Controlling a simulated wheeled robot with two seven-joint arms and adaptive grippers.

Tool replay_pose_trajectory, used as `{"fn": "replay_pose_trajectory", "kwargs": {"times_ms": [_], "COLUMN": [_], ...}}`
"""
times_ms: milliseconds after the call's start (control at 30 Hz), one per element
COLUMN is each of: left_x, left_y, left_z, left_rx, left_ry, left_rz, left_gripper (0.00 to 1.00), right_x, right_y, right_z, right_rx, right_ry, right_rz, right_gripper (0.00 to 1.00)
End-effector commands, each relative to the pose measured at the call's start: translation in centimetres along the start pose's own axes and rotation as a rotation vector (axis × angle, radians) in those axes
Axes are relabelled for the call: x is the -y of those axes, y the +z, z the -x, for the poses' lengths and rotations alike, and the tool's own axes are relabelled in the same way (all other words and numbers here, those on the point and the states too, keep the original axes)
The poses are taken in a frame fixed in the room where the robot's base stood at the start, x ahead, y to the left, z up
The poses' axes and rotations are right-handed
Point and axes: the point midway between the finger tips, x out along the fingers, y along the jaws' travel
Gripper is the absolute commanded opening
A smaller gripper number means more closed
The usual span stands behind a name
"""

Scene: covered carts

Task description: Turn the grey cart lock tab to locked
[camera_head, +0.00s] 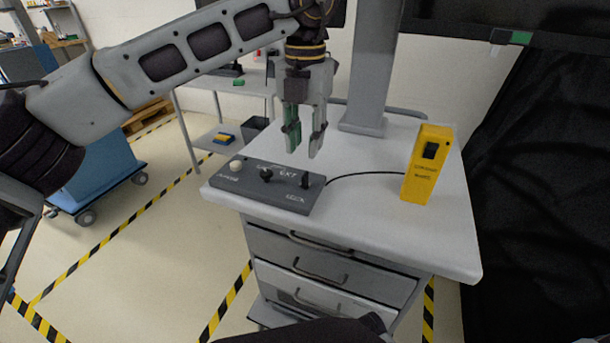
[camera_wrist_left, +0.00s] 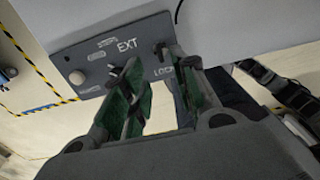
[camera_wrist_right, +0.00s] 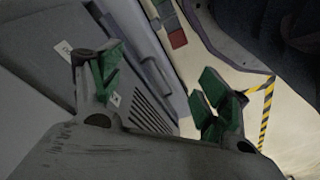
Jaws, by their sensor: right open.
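A dark grey control box (camera_head: 265,194) lies on the grey cart's top (camera_head: 375,235). It carries a pale round knob (camera_head: 235,165), a black knob (camera_head: 266,175) and, at the right, a small upright dark tab (camera_head: 305,181). In the left wrist view the tab (camera_wrist_left: 160,50) stands just above lettering that looks like "LOCK"; its exact turn is hard to tell. My left gripper (camera_head: 303,150) points down above the box's back right part, fingers apart and empty, not touching the tab. My right gripper (camera_wrist_right: 160,85) is open and empty, seen in its wrist view beside a grey surface with vent slots.
A yellow box (camera_head: 426,165) stands on the cart top to the right, with a black cable (camera_head: 365,174) running to the control box. A grey column (camera_head: 371,70) rises behind. Drawers (camera_head: 320,270) are below. A black cover (camera_head: 540,190) hangs at the right.

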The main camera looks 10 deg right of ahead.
Motion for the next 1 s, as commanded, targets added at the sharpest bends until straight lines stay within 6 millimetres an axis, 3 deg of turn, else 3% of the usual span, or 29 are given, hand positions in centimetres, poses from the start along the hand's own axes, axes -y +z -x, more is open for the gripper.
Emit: {"fn": "replay_pose_trajectory", "kwargs": {"times_ms": [500, 733, 1000], "left_x": [0.0, 0.0, 0.0], "left_y": [0.0, 0.0, 0.0], "left_z": [-6.9, -8.5, -8.8], "left_rx": [0.0, 0.0, 0.001], "left_ry": [0.0, 0.0, 0.0], "left_rz": [-0.001, 0.0, 0.0], "left_gripper": [0.29, 0.29, 0.29], "right_x": [0.5, 0.6, 0.6], "right_y": [-0.8, -1.0, -1.3], "right_z": [2.1, 2.3, 2.8], "right_rx": [-0.025, -0.029, -0.038], "right_ry": [-0.011, -0.012, -0.013], "right_rz": [0.002, 0.003, 0.003], "right_gripper": [0.76, 0.76, 0.76]}}
